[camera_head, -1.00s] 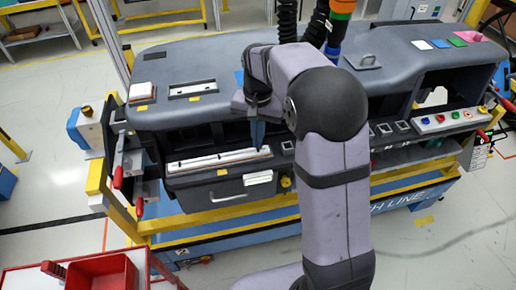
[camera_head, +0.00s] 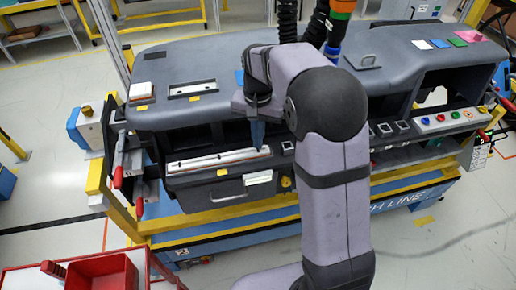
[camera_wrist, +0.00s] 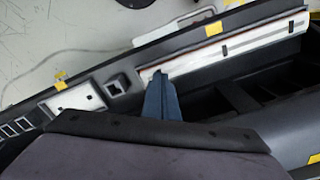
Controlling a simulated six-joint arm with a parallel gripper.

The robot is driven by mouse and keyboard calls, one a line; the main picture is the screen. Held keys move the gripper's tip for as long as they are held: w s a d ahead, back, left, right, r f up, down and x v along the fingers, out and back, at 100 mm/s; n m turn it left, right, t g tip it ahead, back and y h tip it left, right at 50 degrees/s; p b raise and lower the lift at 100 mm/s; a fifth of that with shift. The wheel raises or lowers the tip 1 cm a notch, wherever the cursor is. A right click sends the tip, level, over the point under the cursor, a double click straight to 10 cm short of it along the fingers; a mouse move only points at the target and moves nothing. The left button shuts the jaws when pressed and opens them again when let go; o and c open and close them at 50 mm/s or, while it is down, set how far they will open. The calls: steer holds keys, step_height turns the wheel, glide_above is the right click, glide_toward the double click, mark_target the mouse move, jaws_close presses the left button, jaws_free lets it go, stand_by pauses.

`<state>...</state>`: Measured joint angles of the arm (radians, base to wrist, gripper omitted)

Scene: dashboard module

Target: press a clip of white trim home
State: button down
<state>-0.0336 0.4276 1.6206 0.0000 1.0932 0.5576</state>
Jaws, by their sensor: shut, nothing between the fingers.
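The long white trim strip (camera_head: 215,160) lies along the front ledge of the dark dashboard, left of my arm. It also shows in the wrist view (camera_wrist: 240,45), with dark clip marks along it and a reddish line at its edge. My gripper (camera_head: 259,148) points down with its blue fingers together and empty. Its tips are at the right end of the strip in the head view. In the wrist view the fingertips (camera_wrist: 160,77) overlap the strip's near end. I cannot tell whether they touch it or whether the clip under them is seated.
A square socket (camera_wrist: 117,86) and a white panel (camera_wrist: 75,100) sit beside the strip's end on the ledge. The dashboard's overhanging top (camera_head: 200,65) is behind my gripper. A red bin (camera_head: 100,272) stands at the lower left.

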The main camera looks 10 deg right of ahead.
steer(key=shift+s+f+b, duration=0.15)
steer(key=shift+f+b, duration=0.35)
steer(key=shift+f, duration=0.55)
stand_by(0.8)
steer(key=shift+r, duration=0.1)
step_height(320, 180, up, 8)
steer(key=p, duration=0.7)
